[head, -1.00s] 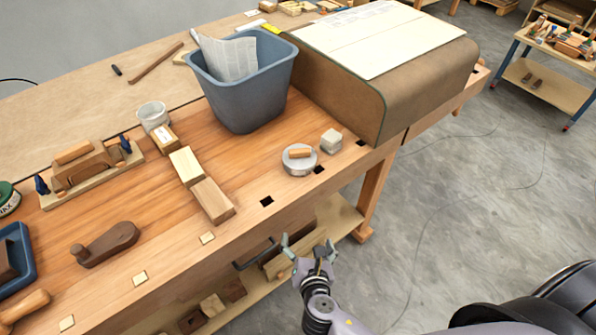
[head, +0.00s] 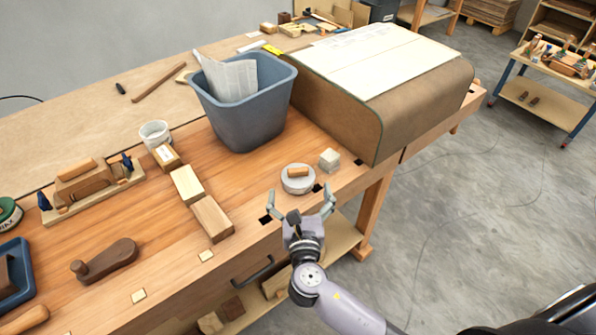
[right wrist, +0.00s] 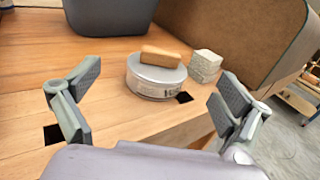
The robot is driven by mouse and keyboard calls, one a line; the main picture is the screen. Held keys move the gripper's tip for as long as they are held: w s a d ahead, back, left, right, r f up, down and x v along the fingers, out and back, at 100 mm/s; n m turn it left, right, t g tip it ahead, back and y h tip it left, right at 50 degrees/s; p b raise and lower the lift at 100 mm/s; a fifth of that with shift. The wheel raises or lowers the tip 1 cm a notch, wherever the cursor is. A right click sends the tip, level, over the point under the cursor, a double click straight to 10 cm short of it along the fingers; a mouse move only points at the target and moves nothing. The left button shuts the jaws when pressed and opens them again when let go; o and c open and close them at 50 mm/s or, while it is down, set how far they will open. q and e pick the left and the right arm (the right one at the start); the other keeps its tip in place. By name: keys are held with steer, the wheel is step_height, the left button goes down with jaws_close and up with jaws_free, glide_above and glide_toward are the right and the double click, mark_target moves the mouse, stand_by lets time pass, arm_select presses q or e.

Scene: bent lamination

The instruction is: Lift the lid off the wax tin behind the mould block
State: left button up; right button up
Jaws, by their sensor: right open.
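A round grey tin (head: 297,184) with a lid topped by a wooden bar handle (head: 298,172) stands near the bench's front edge. In the right wrist view the tin (right wrist: 155,84) is centred, lid on, its label unreadable. A small pale speckled block (head: 329,160) stands just right of it. A green tin marked WAX (head: 9,216) is cut by the left edge. The large brown curved block (head: 335,108) stands behind the grey tin; I cannot tell if it is the mould block. My right gripper (head: 301,202) is open and empty, fingers spread at the tin's near side. My left gripper is out of view.
A blue-grey bin (head: 243,110) with paper stands behind the tin. Wooden blocks (head: 212,218) lie to its left, with a clamped wooden piece (head: 90,185) farther left. Dark square holes (right wrist: 53,134) are in the bench top.

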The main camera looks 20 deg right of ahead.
mark_target(298, 173)
steer(key=x, duration=0.2)
steer(key=shift+w, duration=0.3)
steer(key=p+x, duration=0.1)
steer(key=x, duration=0.3)
steer(key=shift+w+d+r, duration=0.1)
steer(key=shift+d+r, duration=0.05)
steer(key=shift+r, duration=0.05)
steer(key=shift+w+d+f, duration=0.1)
steer(key=shift+w+f, duration=0.05)
steer(key=shift+w, duration=0.3)
steer(key=shift+s, duration=0.1)
steer(key=c, duration=1.4)
